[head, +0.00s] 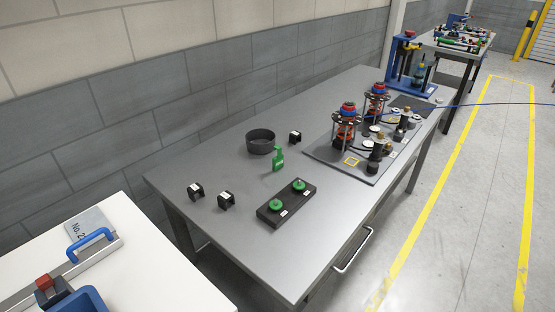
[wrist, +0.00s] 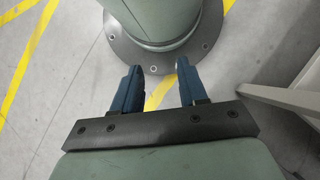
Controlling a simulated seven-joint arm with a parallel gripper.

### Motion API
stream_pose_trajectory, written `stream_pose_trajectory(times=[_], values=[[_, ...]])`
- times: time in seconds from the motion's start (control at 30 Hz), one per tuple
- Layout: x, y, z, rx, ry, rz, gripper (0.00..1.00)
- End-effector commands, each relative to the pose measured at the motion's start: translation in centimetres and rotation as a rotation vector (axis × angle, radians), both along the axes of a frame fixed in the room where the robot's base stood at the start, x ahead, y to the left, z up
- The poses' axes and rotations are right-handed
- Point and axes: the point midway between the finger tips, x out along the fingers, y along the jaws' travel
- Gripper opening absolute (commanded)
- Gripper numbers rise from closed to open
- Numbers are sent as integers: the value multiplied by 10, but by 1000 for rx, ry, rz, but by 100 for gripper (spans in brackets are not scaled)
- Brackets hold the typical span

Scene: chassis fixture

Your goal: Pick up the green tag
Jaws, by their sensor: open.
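In the head view a green tag (head: 278,160) with a small white label stands upright near the middle of the grey table (head: 232,184). It is beside a dark round bowl (head: 260,141) and behind a black block with green knobs. My gripper (wrist: 158,84) shows only in the wrist view. Its two blue fingers are apart with nothing between them, over the floor and a round grey bolted base. The gripper is not visible in the head view, and the tag is not visible in the wrist view.
Small black holders (head: 196,191) stand at the table's left, another (head: 295,137) behind the tag. The black block (head: 286,205) lies in front. A plate (head: 349,170) with red-and-blue-topped fixtures is at right. A white table (head: 130,255) with a blue handle stands at lower left.

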Motion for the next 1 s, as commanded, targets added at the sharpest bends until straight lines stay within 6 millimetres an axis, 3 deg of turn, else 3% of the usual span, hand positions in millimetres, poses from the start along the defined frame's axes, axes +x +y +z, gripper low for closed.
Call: stream_pose_trajectory(times=[0.3, 0.67, 0.9, 1.0], values=[[0, 0, 0, 0, 0, 0, 44], [0, 0, 0, 0, 0, 0, 78], [1, 0, 0, -1, -2, -3, 79], [13, -1, -3, -6, -26, -34, 79]])
